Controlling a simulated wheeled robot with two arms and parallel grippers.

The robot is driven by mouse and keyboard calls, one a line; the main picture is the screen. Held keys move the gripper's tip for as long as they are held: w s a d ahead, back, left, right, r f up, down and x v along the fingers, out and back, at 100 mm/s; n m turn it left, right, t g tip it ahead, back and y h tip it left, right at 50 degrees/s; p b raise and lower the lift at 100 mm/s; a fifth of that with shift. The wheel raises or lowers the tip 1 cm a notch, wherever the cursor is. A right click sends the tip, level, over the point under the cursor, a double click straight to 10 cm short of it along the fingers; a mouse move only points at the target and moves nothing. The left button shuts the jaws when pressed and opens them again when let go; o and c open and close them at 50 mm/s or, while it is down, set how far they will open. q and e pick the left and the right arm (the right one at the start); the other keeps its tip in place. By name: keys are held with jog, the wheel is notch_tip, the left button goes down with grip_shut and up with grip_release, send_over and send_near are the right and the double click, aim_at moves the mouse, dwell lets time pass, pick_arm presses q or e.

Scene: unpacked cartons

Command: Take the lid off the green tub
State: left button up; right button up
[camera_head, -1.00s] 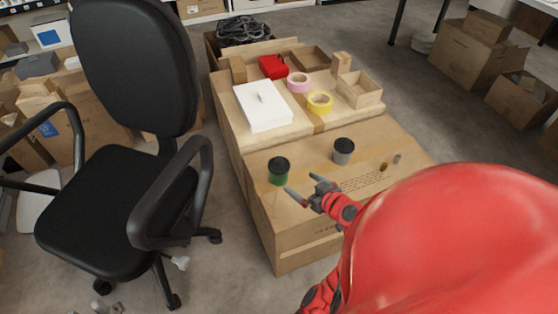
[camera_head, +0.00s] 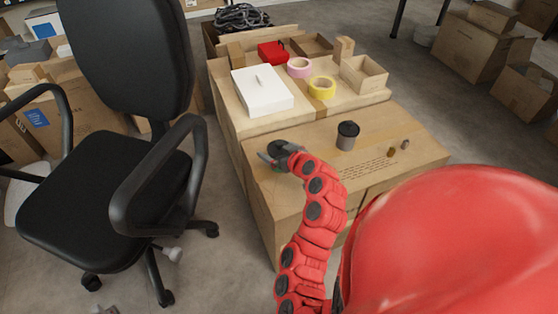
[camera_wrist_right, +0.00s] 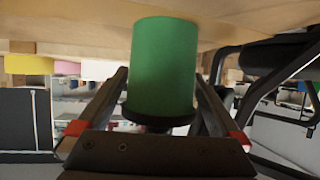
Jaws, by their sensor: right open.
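The green tub (camera_wrist_right: 163,65) appears upside down in the right wrist view, with its dark lid (camera_wrist_right: 160,122) toward my palm. My right gripper (camera_wrist_right: 162,85) is open, with one finger on each side of the tub around the lid end. I cannot tell whether either finger touches it. In the head view my right gripper (camera_head: 268,154) is at the lid on the lower carton's left part. It hides most of the green tub there. My left gripper is not in view.
A grey tub with a black lid (camera_head: 347,137) stands to the right on the same carton (camera_head: 330,165), near two small brown pieces. Behind are a white box (camera_head: 262,92), yellow tape (camera_head: 322,87), pink tape and a red item. A black office chair (camera_head: 110,190) stands left.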

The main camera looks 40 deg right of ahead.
jog(key=shift+w+f, duration=0.25)
jog(key=shift+w, duration=0.25)
jog(key=c, duration=1.2)
